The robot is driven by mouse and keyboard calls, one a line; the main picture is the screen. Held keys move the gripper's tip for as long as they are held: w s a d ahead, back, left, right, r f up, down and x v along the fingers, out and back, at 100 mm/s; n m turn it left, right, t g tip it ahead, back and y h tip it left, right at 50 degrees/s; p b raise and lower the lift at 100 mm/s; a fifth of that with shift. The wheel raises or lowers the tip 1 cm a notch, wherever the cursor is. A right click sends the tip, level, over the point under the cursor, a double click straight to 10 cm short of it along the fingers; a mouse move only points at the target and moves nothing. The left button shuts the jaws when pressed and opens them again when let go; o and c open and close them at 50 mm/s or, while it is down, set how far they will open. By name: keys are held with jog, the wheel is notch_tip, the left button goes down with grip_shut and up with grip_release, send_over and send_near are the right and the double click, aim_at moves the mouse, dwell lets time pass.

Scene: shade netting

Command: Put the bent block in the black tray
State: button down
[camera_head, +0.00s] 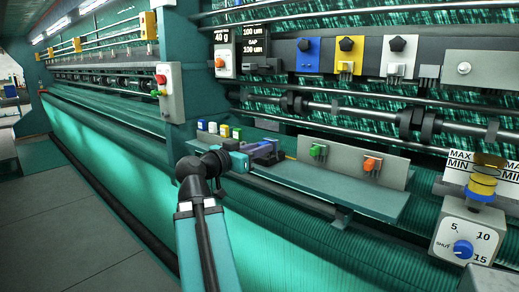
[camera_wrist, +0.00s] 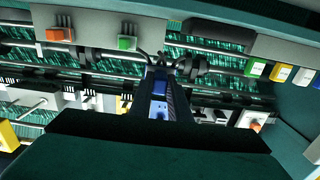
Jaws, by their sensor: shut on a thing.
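My gripper (camera_head: 266,150) reaches in over the left part of the green shelf, at the end of my arm. In the wrist view my gripper (camera_wrist: 160,74) shows at the middle, its dark fingers close together with something small and blue between them. In the head view a purple-blue patch shows at the fingers. The held thing is mostly hidden, so I cannot tell its full shape or whether it is the bent block. I cannot pick out the black tray for certain in either view.
The green shelf (camera_head: 330,187) carries upright grey plates with a green fitting (camera_head: 318,152) and an orange fitting (camera_head: 372,166). Several small coloured boxes (camera_head: 213,128) stand behind my wrist. Rails (camera_head: 345,107) run behind. A dial box (camera_head: 463,238) is at right.

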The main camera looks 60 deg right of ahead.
jog(key=w+d+p, duration=0.1)
jog(key=d+p, duration=0.1)
jog(key=p, duration=0.1)
jog(key=shift+w+r, duration=0.1)
jog(key=w+d+p, duration=0.1)
jog(key=d+p, duration=0.1)
jog(key=p, duration=0.6)
jog(key=w+d+p, duration=0.1)
jog(key=d, duration=0.1)
jog(key=w+d+f+p, duration=0.1)
jog(key=w+d, duration=0.1)
jog(key=d, duration=0.1)
jog(key=w+d+p, duration=0.1)
jog(key=w+d, duration=0.1)
jog(key=d, duration=0.1)
jog(key=shift+d+f, duration=0.2)
jog(key=shift+f, duration=0.1)
dwell(0.4)
jog(key=shift+w+d+p, duration=0.15)
jog(key=shift+d+p, duration=0.1)
jog(key=shift+p, duration=0.1)
jog(key=shift+d, duration=0.2)
jog(key=shift+a+f+p, duration=0.1)
jog(key=shift+f+p, duration=0.8)
jog(key=shift+f, duration=0.9)
